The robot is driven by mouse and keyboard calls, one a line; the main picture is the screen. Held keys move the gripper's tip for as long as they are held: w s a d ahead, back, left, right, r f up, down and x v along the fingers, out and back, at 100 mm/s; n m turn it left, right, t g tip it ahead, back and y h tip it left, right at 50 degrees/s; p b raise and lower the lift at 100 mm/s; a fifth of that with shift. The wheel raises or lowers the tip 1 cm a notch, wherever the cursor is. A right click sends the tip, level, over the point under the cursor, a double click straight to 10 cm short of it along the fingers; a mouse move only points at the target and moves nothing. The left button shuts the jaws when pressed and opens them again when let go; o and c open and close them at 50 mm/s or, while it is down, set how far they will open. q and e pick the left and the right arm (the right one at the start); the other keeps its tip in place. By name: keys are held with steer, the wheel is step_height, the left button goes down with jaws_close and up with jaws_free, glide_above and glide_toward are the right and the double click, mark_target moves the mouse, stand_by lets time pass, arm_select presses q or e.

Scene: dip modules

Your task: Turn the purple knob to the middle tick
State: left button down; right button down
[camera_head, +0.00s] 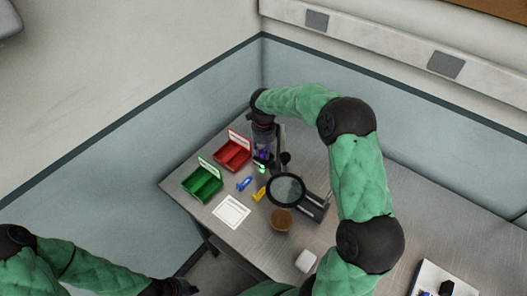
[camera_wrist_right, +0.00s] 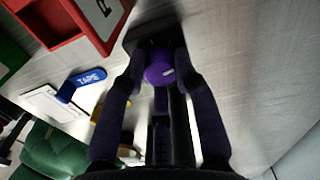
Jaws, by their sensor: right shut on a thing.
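The purple knob (camera_wrist_right: 158,75) sits on a dark box (camera_wrist_right: 152,34) and carries a short white mark on its face. The ticks around it cannot be made out. My right gripper (camera_wrist_right: 160,66) has a finger on each side of the knob and is shut on it. In the head view my right gripper (camera_head: 263,157) points down at the table's back corner and mostly hides the knob. My left gripper (camera_head: 180,288) is at the bottom edge, away from the table, too dark and cut off to tell its jaws.
A red bin (camera_head: 232,155) and a green bin (camera_head: 203,184) stand left of the right gripper. A blue tape piece (camera_head: 244,184), a yellow piece (camera_head: 259,194) and a white sheet (camera_head: 231,211) lie nearby. A magnifier (camera_head: 286,190) and a brown cup (camera_head: 281,220) stand in front.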

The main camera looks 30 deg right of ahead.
mark_target(263, 152)
steer(key=shift+m, duration=0.5)
steer(key=c, duration=0.9)
jaws_free()
steer(key=shift+c, duration=0.2)
step_height(263, 152, up, 12)
